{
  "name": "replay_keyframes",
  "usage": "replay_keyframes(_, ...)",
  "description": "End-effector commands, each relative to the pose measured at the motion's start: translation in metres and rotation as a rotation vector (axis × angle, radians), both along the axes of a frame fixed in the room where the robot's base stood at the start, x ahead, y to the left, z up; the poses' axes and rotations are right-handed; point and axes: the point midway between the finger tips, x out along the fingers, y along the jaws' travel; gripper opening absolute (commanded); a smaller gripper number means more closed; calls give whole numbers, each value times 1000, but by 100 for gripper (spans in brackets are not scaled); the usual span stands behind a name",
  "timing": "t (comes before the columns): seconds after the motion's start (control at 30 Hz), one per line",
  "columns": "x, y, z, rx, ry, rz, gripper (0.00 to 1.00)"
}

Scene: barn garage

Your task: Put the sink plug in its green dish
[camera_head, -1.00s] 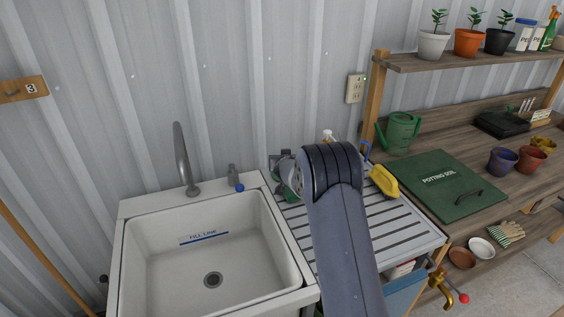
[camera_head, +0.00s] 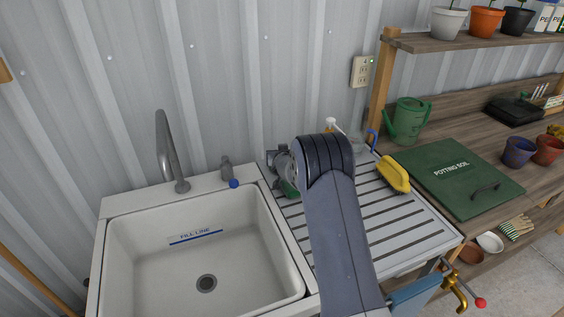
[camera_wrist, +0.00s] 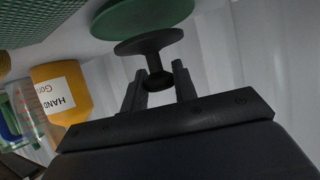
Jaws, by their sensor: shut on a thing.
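The black sink plug (camera_wrist: 149,42) is a flat disc with a knob. My gripper (camera_wrist: 158,82) is shut on the knob in the wrist view, with a finger on each side. The green dish (camera_wrist: 140,14) is at the top of the wrist view, just past the plug's disc. I cannot tell whether the plug touches it. In the head view a sliver of green, likely the dish (camera_head: 288,189), shows beside my arm on the ribbed drainboard (camera_head: 385,219). My arm hides the plug and fingertips there.
The white sink (camera_head: 118,264) with its tap (camera_head: 166,150) lies left of the drainboard. A yellow object (camera_head: 393,174) lies on the board's right. A labelled yellow bottle (camera_wrist: 58,88) stands left in the wrist view. A green watering can (camera_head: 406,122) stands behind.

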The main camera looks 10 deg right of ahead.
Motion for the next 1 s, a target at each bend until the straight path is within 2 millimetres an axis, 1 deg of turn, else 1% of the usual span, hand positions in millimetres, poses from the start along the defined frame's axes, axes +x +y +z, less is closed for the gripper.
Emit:
replay_keyframes(0.03, 0, 0, -11, -1, 3, 0, 5)
replay_keyframes(0.1, 0, 0, -17, 0, 1, 0, 5)
replay_keyframes(0.4, 0, 0, -18, 0, -1, 0, 5)
replay_keyframes(0.5, 0, 0, -22, 0, 0, 0, 5)
replay_keyframes(0.53, 0, 0, -22, 0, 0, 0, 28)
replay_keyframes(0.8, 0, 0, -21, 0, 0, 0, 49)
replay_keyframes(1.0, 0, 0, -20, 0, 0, 0, 49)
